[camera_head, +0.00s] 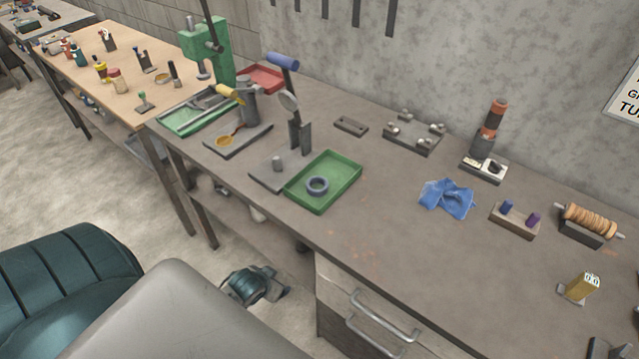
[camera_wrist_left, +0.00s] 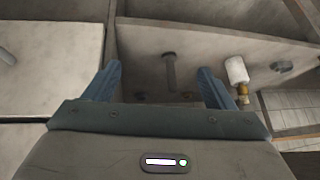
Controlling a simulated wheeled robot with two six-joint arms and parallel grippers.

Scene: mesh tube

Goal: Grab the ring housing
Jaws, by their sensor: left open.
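The ring housing (camera_head: 318,185) is a small dark blue-grey ring lying in a green tray (camera_head: 346,199) near the front edge of the workbench in the head view. My left gripper (camera_wrist_left: 168,82) shows in the left wrist view with its two blue fingers spread apart and nothing between them. It faces a shelf area with a grey bolt-like part and a white cylinder, away from the ring. The ring does not show in the left wrist view.
A lever press (camera_head: 290,130) stands just left of and behind the green tray. A blue cloth (camera_head: 448,198) and a block with blue and purple pegs (camera_head: 514,219) lie to the right. The bench between tray and cloth is clear. Drawer handles (camera_head: 384,318) stick out below the front edge.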

